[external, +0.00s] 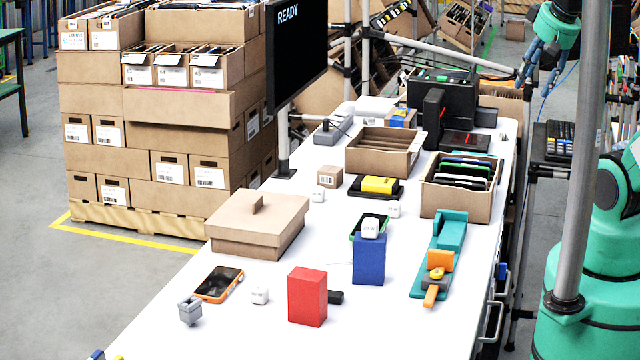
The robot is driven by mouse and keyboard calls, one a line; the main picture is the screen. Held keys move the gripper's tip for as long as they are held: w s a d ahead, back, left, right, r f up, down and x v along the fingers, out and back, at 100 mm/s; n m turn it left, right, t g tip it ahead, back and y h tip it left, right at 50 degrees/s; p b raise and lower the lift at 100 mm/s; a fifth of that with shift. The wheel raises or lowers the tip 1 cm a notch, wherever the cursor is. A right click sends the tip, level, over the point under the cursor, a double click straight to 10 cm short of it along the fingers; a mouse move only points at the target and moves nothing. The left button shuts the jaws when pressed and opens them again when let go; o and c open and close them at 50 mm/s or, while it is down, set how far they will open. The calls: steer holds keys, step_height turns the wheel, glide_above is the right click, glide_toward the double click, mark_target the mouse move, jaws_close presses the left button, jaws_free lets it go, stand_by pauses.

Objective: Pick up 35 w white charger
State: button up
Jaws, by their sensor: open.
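Several small white charger-like blocks are on the white table. One white block (260,296) lies at the front between the orange-edged phone and the red box. Another white block (370,228) sits on top of the blue box (369,260). A third white block (394,209) stands behind it, and another white block (318,194) is near the small carton. No wattage is legible, so I cannot tell which is the 35 W one. My gripper (537,76) is open and seemingly empty, raised at the upper right, away from all of these blocks.
A red box (307,296), black block (336,297), phone (219,284) and grey piece (190,311) are at the front. A lidded carton (257,225) stands left. A teal fixture (440,255) and open cartons (384,152) are right and behind. A monitor (297,50) overhangs the left edge.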

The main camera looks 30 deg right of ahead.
steer(key=w+a+r+m+g+b, duration=0.1)
steer(key=w+a+m, duration=0.15)
steer(key=w, duration=0.55)
steer(key=w+a+r+m, duration=0.1)
steer(key=w+m, duration=0.3)
steer(key=w, duration=0.4)
steer(key=m+g+y+b, duration=0.1)
steer(key=m+g+b, duration=0.2)
steer(key=m, duration=1.6)
glide_above(318, 187)
steer(key=s+d, duration=0.1)
steer(key=s, duration=0.1)
step_height(318, 187, down, 31)
steer(key=shift+w+d, duration=0.2)
steer(key=shift+d, duration=0.05)
steer(key=shift+f, duration=0.1)
steer(key=shift+w+a+f+b, duration=0.15)
steer(key=shift+f+b, duration=0.15)
steer(key=shift+f, duration=1.1)
steer(key=shift+w+a+f+b, duration=0.1)
steer(key=shift+a+f+b, duration=0.2)
steer(key=shift+f, duration=1.1)
steer(key=shift+w+a+f+b, duration=0.15)
steer(key=shift+f+b, duration=0.2)
steer(key=shift+f, duration=1.05)
steer(key=shift+d, duration=0.1)
